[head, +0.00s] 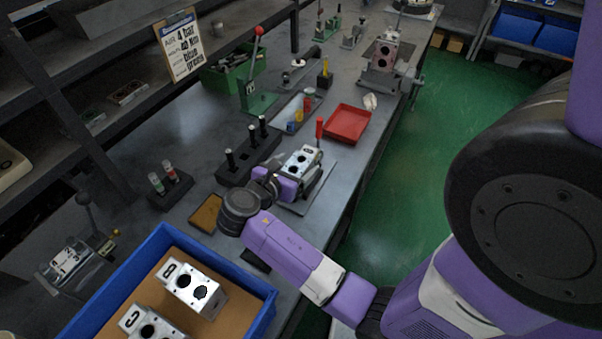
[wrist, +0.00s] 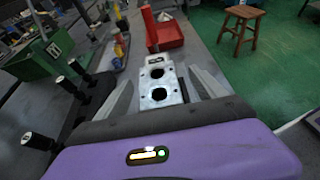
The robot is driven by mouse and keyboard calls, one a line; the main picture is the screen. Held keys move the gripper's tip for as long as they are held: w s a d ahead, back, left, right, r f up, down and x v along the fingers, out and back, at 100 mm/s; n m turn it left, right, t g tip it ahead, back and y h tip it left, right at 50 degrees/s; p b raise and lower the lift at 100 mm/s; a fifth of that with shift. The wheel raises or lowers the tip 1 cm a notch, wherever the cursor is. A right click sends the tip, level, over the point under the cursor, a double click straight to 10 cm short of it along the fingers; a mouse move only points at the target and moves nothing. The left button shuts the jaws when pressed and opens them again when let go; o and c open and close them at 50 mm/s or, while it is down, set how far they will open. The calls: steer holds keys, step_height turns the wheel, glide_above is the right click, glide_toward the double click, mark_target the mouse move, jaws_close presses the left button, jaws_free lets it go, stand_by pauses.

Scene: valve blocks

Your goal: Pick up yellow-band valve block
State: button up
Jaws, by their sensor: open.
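A silver-grey valve block (head: 302,158) with two dark round holes and a white label stands on a flat plate on the bench. My gripper (head: 297,177) is at this block. In the wrist view the same block (wrist: 158,88) lies between the two spread fingers of my gripper (wrist: 161,76), with a visible gap at each side. I cannot make out a yellow band on it. Two more silver valve blocks, one farther back (head: 190,287) and one nearer (head: 150,325), lie in the blue crate (head: 171,232). I see no clear yellow band on them either.
A black holder (head: 235,168) with several black-handled posts stands left of my gripper. A red tray (head: 347,122) and an upright red handle (head: 319,128) are beyond the block. A green lever press (head: 255,98) stands farther back. Green floor lies right of the bench.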

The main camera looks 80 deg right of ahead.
mark_target(303, 158)
steer(key=d+f+b, duration=0.1)
steer(key=d+b, duration=0.1)
steer(key=b, duration=0.1)
steer(key=shift+s+d+f, duration=0.1)
steer(key=shift+d+f, duration=0.1)
steer(key=shift+f, duration=0.2)
steer(key=shift+s+d+b, duration=0.2)
steer(key=shift+d+b, duration=0.4)
steer(key=shift+d, duration=0.1)
jaws_close()
steer(key=shift+r, duration=0.15)
